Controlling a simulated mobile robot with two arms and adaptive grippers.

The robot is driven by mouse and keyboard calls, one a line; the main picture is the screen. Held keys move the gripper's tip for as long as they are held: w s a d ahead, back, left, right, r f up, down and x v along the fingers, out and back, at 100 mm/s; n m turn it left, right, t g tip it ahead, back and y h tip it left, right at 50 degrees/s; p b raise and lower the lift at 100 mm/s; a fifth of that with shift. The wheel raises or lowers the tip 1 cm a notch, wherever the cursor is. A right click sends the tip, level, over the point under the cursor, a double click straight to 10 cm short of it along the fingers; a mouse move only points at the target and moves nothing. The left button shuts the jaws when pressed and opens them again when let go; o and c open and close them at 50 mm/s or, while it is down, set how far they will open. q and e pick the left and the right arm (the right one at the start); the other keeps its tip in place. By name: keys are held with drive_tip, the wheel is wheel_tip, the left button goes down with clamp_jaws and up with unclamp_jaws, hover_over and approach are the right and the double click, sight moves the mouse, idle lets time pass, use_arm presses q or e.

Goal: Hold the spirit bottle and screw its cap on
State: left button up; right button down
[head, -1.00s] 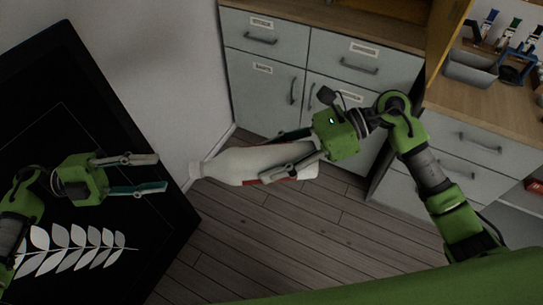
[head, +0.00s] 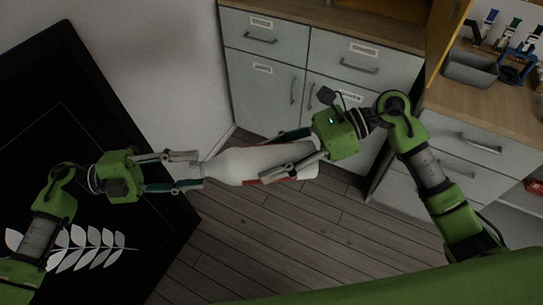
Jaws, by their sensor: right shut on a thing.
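The spirit bottle (head: 233,164) is white with red patches near its base. It lies sideways in the air, neck pointing left. My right gripper (head: 266,159) is shut on the bottle's body, one finger along each side. My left gripper (head: 200,170) faces the bottle from the left, its two fingers apart above and below the neck end. The fingers look open, with a gap around the neck end. The cap cannot be told apart from the white neck at this size.
A black panel with a white leaf pattern (head: 92,237) lies below my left arm. Grey drawer cabinets (head: 262,68) stand behind. A wooden counter at the right holds a grey bin (head: 470,70) and several small tools. Wooden floor (head: 245,235) shows below the bottle.

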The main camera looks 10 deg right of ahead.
drive_tip(key=shift+r, duration=0.15)
use_arm(q)
clamp_jaws()
drive_tip(key=shift+o, duration=0.7)
unclamp_jaws()
drive_tip(key=shift+a, duration=0.1)
drive_tip(key=a, duration=1.2)
drive_tip(key=shift+w, duration=0.15)
drive_tip(key=shift+d, duration=0.1)
